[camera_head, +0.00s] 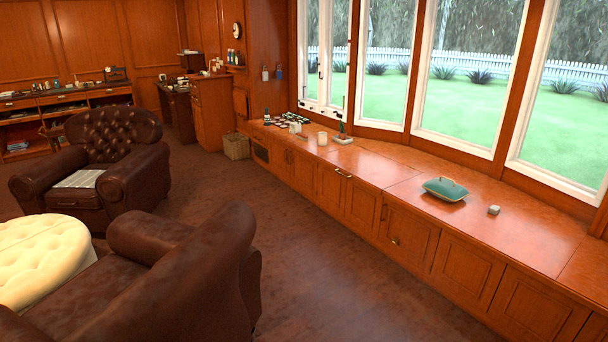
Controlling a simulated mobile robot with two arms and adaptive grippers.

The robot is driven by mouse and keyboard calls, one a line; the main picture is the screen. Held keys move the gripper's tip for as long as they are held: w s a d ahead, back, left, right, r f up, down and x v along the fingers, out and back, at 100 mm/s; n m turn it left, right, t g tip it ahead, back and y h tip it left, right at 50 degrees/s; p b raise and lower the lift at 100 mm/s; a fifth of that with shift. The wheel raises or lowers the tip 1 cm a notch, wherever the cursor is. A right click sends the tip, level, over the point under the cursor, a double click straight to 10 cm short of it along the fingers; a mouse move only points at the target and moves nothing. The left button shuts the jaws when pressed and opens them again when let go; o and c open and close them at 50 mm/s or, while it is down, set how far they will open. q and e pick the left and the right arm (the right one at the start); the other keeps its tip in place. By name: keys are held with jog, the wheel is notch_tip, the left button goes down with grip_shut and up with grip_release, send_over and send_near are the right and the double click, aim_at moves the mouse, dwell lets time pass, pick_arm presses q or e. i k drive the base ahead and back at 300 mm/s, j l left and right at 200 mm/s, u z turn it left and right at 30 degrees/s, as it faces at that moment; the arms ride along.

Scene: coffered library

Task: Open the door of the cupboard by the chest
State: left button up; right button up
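A long low run of wooden cupboards (455,268) stands under the windows, from the back middle to the front right. Its panelled doors look shut. One door (408,236) has a small metal handle (395,241); another handle (343,174) sits near the top edge farther back. A tall wooden chest-like cabinet (211,112) stands at the back, left of the run, and looks closed. I cannot tell which piece is the task's chest. Neither of my grippers is in view.
Two brown leather armchairs (113,160) (190,262) and a cream tufted ottoman (40,255) fill the left. A wicker basket (236,146) stands by the back cabinet. The brown floor (300,235) before the cupboards is clear.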

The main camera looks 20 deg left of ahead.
aim_at(303, 168)
jog(key=i, duration=0.9)
jog(key=i+u, duration=0.15)
jog(key=i, duration=0.35)
jog(key=i+u, duration=0.15)
jog(key=i, duration=0.35)
jog(key=i+u, duration=0.15)
jog(key=i, duration=0.4)
jog(key=i+l+u, duration=0.15)
jog(key=i, duration=0.35)
jog(key=i+l+u, duration=0.15)
jog(key=i, duration=0.35)
jog(key=i+j+u, duration=0.2)
jog(key=i+u, duration=0.15)
jog(key=i, duration=0.35)
jog(key=i+u, duration=0.4)
jog(key=i, duration=0.25)
jog(key=i+l+u, duration=0.15)
jog(key=i+u, duration=0.2)
jog(key=i, duration=0.35)
